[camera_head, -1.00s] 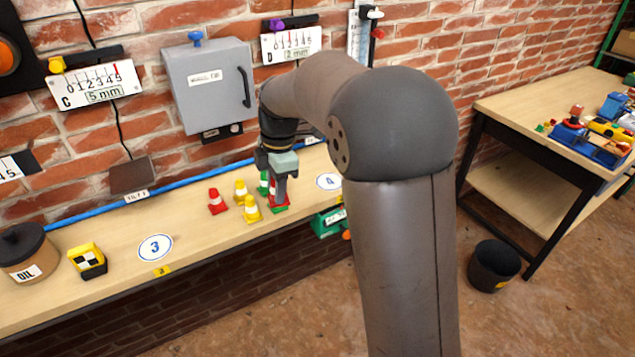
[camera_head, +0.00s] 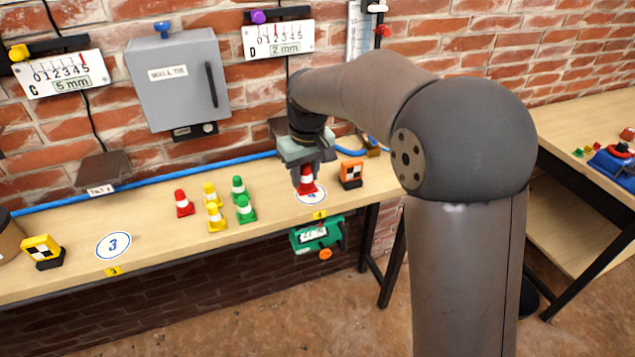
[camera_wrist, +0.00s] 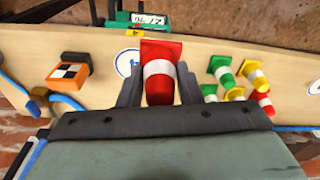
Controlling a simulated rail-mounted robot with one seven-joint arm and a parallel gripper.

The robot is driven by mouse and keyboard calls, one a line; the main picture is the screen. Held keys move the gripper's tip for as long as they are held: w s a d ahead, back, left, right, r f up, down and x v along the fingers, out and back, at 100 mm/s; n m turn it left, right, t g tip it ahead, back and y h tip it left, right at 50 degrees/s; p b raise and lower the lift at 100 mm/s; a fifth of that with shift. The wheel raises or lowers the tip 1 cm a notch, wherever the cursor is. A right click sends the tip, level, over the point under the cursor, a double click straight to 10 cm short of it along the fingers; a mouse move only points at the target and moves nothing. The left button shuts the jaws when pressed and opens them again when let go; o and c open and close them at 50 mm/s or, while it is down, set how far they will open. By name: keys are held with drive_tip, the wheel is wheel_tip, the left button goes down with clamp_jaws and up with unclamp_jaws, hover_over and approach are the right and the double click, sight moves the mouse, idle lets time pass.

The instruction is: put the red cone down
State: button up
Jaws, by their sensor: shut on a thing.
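A red cone with a white band (camera_head: 306,180) is between the fingers of my gripper (camera_head: 309,165), over the round "4" mark (camera_head: 312,195) on the shelf. In the wrist view the cone (camera_wrist: 159,85) sits between the two dark fingers (camera_wrist: 158,90), which close on it from both sides. The "4" mark (camera_wrist: 125,62) shows partly beside the left finger there. I cannot tell whether the cone's base touches the shelf. A second red cone (camera_head: 184,204) stands further left on the shelf.
Two yellow cones (camera_head: 216,217) and two green cones (camera_head: 245,209) stand left of my gripper. An orange block with a checkered target (camera_head: 351,174) stands close on the right. A green device (camera_head: 317,235) hangs at the shelf's front edge. The "3" mark (camera_head: 114,245) is clear.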

drive_tip(key=w+f, duration=0.2)
drive_tip(key=w, duration=0.1)
drive_tip(key=w+f+p, duration=0.1)
drive_tip(key=w+f, duration=0.1)
drive_tip(key=w, duration=0.1)
drive_tip(key=w+f+p, duration=0.1)
drive_tip(key=w+f, duration=0.2)
drive_tip(key=shift+w+d, duration=0.25)
drive_tip(key=shift+w+f, duration=0.3)
drive_tip(key=shift+f, duration=0.15)
drive_tip(key=shift+w+f+p, duration=0.2)
drive_tip(key=shift+f+p, duration=0.15)
drive_tip(key=shift+f, duration=1.4)
drive_tip(key=shift+f, duration=0.1)
drive_tip(key=o, duration=1)
drive_tip(key=r, duration=0.4)
drive_tip(key=s+r, duration=0.1)
drive_tip(key=r, duration=0.3)
drive_tip(key=d+r+b, duration=0.1)
drive_tip(key=r, duration=0.3)
drive_tip(key=shift+s+r, duration=0.1)
drive_tip(key=shift+s, duration=0.05)
